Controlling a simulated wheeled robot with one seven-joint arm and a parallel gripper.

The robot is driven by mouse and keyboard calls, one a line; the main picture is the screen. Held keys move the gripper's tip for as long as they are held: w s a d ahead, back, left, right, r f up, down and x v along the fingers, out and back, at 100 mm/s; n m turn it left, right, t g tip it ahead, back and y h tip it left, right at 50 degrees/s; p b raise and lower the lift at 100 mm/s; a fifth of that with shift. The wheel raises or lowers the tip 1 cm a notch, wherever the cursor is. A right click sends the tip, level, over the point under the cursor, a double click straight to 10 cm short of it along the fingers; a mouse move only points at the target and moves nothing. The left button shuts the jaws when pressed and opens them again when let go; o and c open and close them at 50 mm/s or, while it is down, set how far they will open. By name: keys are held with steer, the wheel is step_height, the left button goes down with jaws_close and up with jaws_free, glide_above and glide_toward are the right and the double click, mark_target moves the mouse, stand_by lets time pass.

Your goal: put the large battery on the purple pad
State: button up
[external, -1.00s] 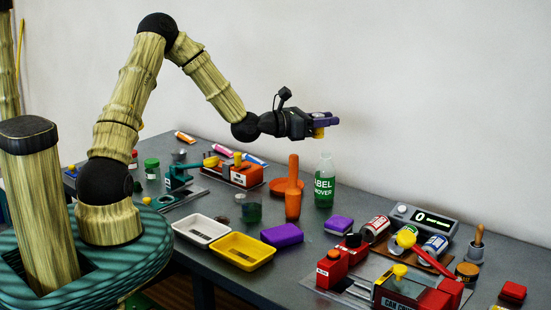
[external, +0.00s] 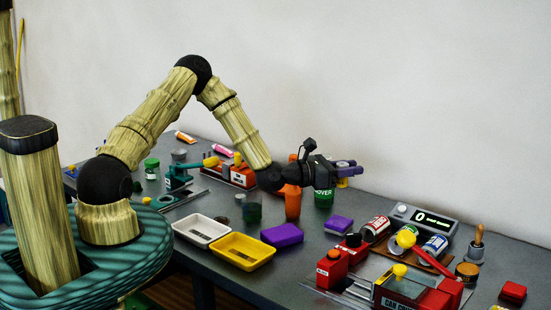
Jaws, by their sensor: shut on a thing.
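My gripper (external: 350,170) has purple fingers and is above the table's right-back part, beside the label-remover bottle (external: 323,197). It is shut on a small yellow object (external: 342,183), mostly hidden by the fingers; I cannot tell for sure that it is the large battery. A flat purple block (external: 282,235) lies right of the yellow tray. A smaller purple block (external: 338,224) lies behind and to the right of it. Both are below and nearer than my gripper, and both look bare on top. I cannot tell which is the purple pad.
A white tray (external: 181,234) and a yellow tray (external: 221,256) stand at the front edge. A red can crusher (external: 405,293), cans and a scale with a display (external: 442,218) crowd the right. An orange pestle-like thing (external: 293,205) stands left of the bottle.

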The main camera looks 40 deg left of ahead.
stand_by(0.3)
glide_above(345, 220)
steer(key=shift+w+f+p, duration=0.15)
steer(key=shift+f+p, duration=0.2)
steer(key=shift+f, duration=2.55)
steer(key=shift+f, duration=0.1)
steer(key=shift+f, duration=2)
steer(key=shift+f, duration=0.15)
steer(key=o, duration=1.1)
steer(key=shift+c, duration=0.2)
